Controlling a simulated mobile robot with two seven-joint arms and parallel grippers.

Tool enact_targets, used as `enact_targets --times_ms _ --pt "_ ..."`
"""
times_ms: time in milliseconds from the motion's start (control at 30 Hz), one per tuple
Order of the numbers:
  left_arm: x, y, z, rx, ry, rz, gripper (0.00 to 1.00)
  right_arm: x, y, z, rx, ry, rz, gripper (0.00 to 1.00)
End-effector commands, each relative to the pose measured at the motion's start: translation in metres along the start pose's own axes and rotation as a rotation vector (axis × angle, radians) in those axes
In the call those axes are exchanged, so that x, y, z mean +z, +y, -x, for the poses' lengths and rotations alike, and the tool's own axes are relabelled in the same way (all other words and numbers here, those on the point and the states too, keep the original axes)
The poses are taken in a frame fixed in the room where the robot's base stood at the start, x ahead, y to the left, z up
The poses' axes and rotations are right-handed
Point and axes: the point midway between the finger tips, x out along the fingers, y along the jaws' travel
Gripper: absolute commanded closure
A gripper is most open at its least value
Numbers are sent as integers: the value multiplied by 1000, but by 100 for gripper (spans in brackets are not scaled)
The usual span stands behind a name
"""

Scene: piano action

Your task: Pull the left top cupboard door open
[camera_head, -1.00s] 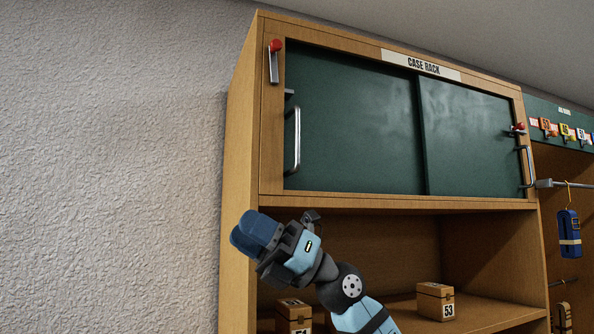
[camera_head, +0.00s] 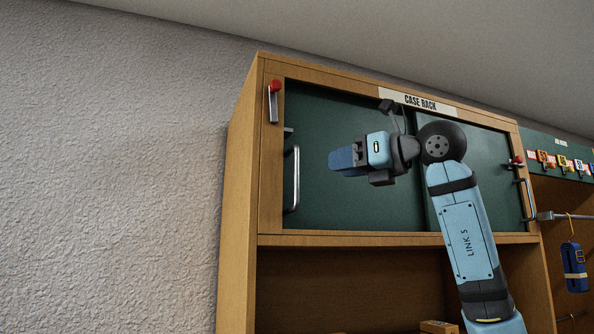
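A latch with a red knob (camera_head: 275,86) is on the frame above and left of the handle. My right gripper (camera_head: 340,161) is raised in front of the door, right of the handle and apart from it, pointing left. Its blue fingers overlap from this side, so its opening is unclear. My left gripper is out of view.
The right green door (camera_head: 487,155) is partly hidden behind my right arm; it has a red-knobbed latch (camera_head: 515,161) and a handle (camera_head: 527,198). A rod (camera_head: 560,216) juts out at right with a blue hanging item (camera_head: 574,265). Bare wall lies left.

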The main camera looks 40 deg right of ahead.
Motion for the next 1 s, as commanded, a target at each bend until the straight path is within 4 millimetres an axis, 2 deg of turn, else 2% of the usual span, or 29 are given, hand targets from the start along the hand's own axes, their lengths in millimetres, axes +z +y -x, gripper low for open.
enact_targets --times_ms 33,200,400,500,700,933,967,1000 --pt "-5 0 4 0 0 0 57 2 1 -13 3 4 -2 64" --pt "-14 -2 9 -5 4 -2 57 2 1 -50 4 4 -2 64" --pt "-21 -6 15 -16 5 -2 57 1 1 -86 4 4 -3 64" --pt "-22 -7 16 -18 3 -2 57 1 1 -98 4 2 -2 64" --pt "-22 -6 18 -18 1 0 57 0 1 -108 2 1 -1 64" --pt "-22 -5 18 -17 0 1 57 -1 1 -108 2 1 -1 64" --pt "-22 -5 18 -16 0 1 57 -1 1 -108 2 1 -1 68" --pt "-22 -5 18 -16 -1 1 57 -1 1 -108 3 1 -1 78"
